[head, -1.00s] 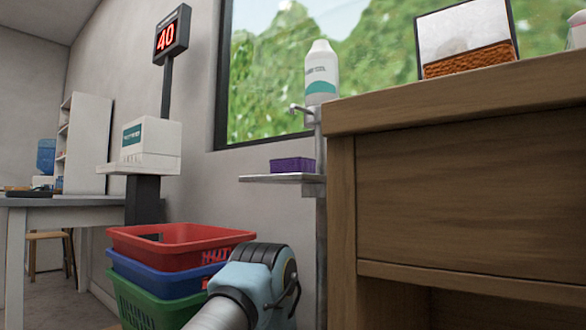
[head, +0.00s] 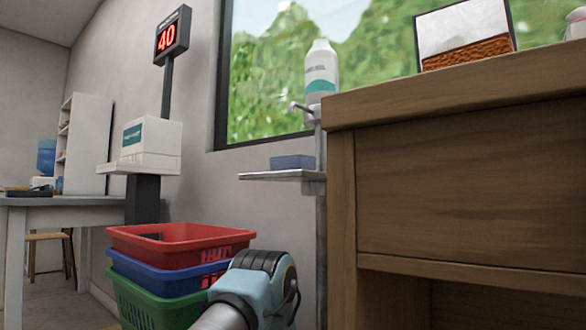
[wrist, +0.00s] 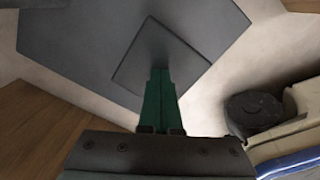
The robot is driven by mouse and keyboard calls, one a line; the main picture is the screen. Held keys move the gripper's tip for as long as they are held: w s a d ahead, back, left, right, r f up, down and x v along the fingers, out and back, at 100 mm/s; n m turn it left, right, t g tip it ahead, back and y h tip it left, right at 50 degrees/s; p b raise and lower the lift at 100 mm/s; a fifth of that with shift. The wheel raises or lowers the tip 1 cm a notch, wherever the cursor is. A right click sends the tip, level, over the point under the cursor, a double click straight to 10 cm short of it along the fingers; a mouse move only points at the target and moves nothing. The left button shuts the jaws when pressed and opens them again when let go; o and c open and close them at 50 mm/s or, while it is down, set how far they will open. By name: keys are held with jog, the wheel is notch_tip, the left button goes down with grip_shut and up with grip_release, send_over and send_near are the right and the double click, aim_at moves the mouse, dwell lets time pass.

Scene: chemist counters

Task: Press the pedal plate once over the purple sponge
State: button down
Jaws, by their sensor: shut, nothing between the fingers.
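The sponge (head: 292,162) is a blue block on the small shelf (head: 283,176) of the dispenser stand. A white bottle (head: 321,72) with a teal band and a spout stands above it. In the wrist view, the pedal plate (wrist: 133,72) is a dark square on a larger dark base (wrist: 60,42). My gripper (wrist: 160,72) has its green fingers shut and empty, with the tips over the pedal plate. I cannot tell whether they touch it. In the head view the gripper is out of sight below the frame.
A wooden counter (head: 450,200) fills the right side. Red, blue and green baskets (head: 180,258) are stacked at the left of the stand, near my arm. A pole display (head: 172,35) reads 40. In the wrist view, a dark round object (wrist: 255,110) lies at the right.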

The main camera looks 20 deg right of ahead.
jog(key=shift+f+b, duration=0.55)
jog(key=shift+f, duration=0.65)
jog(key=shift+r, duration=0.1)
jog(key=shift+r+p, duration=2)
jog(key=shift+p, duration=0.05)
notch_tip(320, 180, up, 6)
jog(key=p, duration=0.5)
jog(key=shift+s+a, duration=0.1)
